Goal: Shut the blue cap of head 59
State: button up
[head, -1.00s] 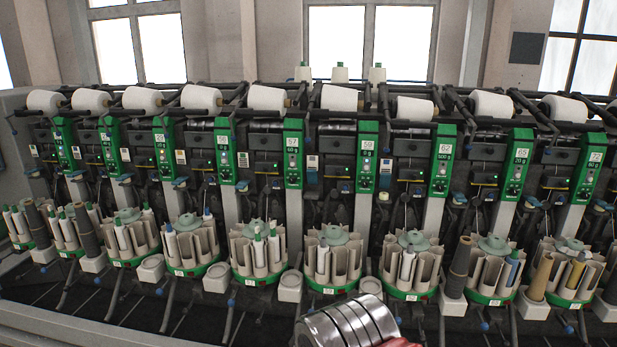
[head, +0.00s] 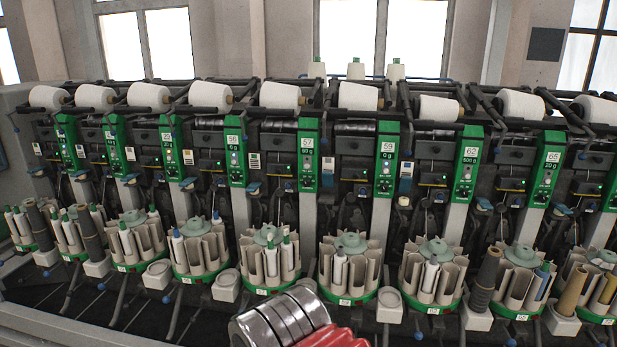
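The green panel of head 59 (head: 387,155) stands right of centre in the head view, with its number plate near the top. A small blue and white piece (head: 405,178) shows just right of the panel. A small cream piece (head: 403,201) sits below it. I cannot tell at this size which part is the blue cap or whether it is open. My gripper's fingers are not in view; only a metallic, ringed part of my arm with a red section shows at the bottom, well in front of and below head 59.
Neighbouring heads 57 (head: 307,155) and 62 (head: 466,162) stand close on both sides. Round bobbin magazines with green bases (head: 350,298) and cream boxes (head: 390,305) line the front below. White yarn cones (head: 358,96) lie along the top. A pale rail (head: 90,325) crosses the lower left.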

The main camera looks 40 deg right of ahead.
aim_at(326, 177)
jog(key=i, duration=0.9)
jog(key=z, duration=0.45)
